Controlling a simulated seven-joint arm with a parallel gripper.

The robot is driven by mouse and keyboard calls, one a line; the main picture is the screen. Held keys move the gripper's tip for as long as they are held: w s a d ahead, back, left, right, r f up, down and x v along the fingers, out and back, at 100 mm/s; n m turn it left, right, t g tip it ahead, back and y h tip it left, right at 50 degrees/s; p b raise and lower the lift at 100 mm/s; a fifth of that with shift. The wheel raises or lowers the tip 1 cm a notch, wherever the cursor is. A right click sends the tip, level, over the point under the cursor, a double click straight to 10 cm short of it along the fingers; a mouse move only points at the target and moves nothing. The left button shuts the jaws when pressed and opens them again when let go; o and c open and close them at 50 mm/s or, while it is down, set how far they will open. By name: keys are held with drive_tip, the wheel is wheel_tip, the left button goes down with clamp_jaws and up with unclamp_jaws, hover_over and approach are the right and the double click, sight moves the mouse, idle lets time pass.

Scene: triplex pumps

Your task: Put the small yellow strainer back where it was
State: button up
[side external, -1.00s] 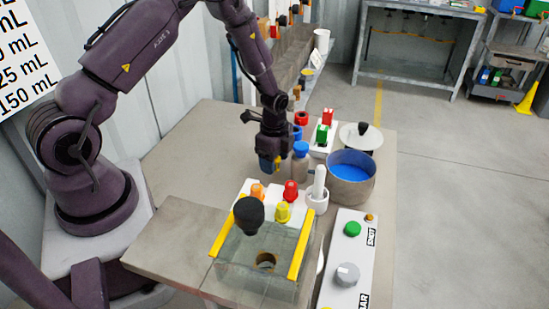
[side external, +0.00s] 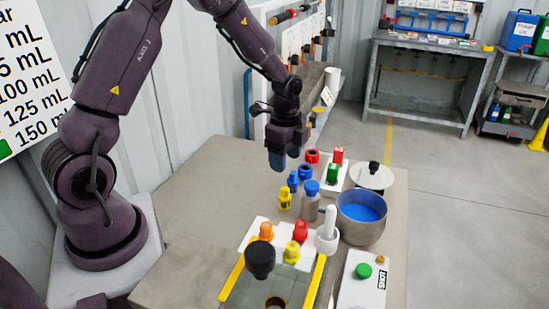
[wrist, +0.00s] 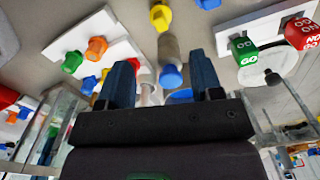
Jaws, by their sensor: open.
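Two yellow pieces are in view. A small yellow piece (side external: 285,198) stands upright on the bare table, left of the grey bottle (side external: 311,205) with a blue cap; it also shows at the top of the wrist view (wrist: 160,15). Another yellow piece (side external: 292,252) stands at the front of the white board (side external: 257,224). I cannot tell from shape which is the strainer. My gripper (side external: 283,160) is open and empty, above and behind the loose yellow piece and clear of it. Its two blue fingers are apart in the wrist view (wrist: 164,80).
Orange (side external: 266,231) and red (side external: 300,232) pieces share the white board. A black knob (side external: 260,260) rises just in front. Blue pieces (side external: 305,172), a pot of blue liquid (side external: 361,212) and a go/no-go block (side external: 333,175) crowd the right. The table's left side is free.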

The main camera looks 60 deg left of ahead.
drive_tip(key=s+d+r+n+t, duration=0.1)
drive_tip(key=s+d+r+n, duration=0.15)
drive_tip(key=r, duration=0.65)
drive_tip(key=s+d+r+n+t, duration=0.2)
drive_tip(key=s+d+r+n, duration=0.2)
drive_tip(key=s+r, duration=0.2)
drive_tip(key=s+d+r+n+t, duration=0.2)
drive_tip(key=s+d+r+n, duration=0.3)
drive_tip(key=s, duration=0.5)
drive_tip(key=shift+d+r+t, duration=0.2)
drive_tip(key=shift+r+t, duration=0.1)
drive_tip(key=shift+r, duration=0.45)
